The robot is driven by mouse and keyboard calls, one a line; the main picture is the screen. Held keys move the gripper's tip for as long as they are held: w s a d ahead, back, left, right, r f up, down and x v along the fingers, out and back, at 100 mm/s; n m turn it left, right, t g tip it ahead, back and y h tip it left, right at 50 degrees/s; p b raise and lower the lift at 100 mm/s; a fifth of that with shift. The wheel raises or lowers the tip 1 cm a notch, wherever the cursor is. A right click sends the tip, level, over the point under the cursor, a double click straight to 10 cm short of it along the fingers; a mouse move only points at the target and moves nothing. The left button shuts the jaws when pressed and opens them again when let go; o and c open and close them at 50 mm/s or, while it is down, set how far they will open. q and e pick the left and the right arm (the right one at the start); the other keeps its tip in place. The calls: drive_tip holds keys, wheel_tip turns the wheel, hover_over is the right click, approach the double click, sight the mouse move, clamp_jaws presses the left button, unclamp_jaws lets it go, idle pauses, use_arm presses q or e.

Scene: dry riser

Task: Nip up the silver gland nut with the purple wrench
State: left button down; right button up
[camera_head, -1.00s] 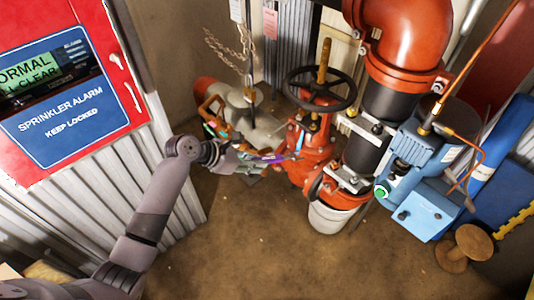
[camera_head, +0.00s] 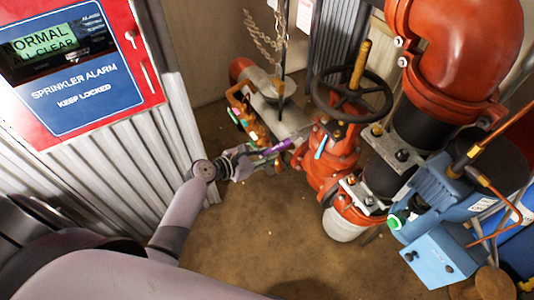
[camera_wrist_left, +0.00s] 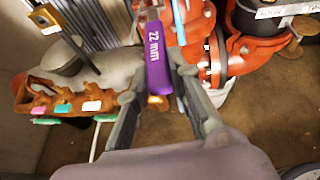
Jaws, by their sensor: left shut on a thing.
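The purple wrench (camera_head: 276,148) is in my left gripper (camera_head: 259,156), low beside the red valve (camera_head: 326,162). Its silver end points right, at the valve's neck below the black handwheel (camera_head: 352,95). In the left wrist view the wrench (camera_wrist_left: 159,68), marked 22 mm, sits between the two fingers of the left gripper (camera_wrist_left: 158,84) and points away from me. The wrench's far end is close to the valve. I cannot tell whether it touches or surrounds anything. I cannot make out the silver gland nut clearly. My right gripper is not in view.
An orange-brown rack (camera_wrist_left: 62,97) with several coloured pieces stands left of the wrench. A light blue bar (camera_head: 320,147) is at the valve's front. A blue box (camera_head: 440,262) and large red pipe (camera_head: 455,45) are to the right. The floor in front is clear.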

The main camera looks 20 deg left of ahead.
sight(284, 143)
use_arm(q)
drive_tip(key=shift+w, duration=0.1)
drive_tip(key=shift+w+d+p, duration=0.2)
drive_tip(key=shift+w+p, duration=0.1)
drive_tip(key=shift+w+d, duration=0.1)
drive_tip(key=shift+w, duration=0.05)
drive_tip(key=shift+w+d, duration=0.15)
drive_tip(key=shift+w, duration=0.05)
drive_tip(key=shift+w+d, duration=0.2)
drive_tip(key=shift+w, duration=0.2)
drive_tip(key=shift+w+d, duration=0.5)
drive_tip(key=shift+w, duration=0.15)
drive_tip(key=shift+w+d, duration=0.4)
drive_tip(key=shift+w, duration=0.25)
drive_tip(key=shift+w+d, duration=0.4)
drive_tip(key=shift+w, duration=0.3)
drive_tip(key=shift+w+d, duration=0.4)
drive_tip(key=shift+w, duration=0.25)
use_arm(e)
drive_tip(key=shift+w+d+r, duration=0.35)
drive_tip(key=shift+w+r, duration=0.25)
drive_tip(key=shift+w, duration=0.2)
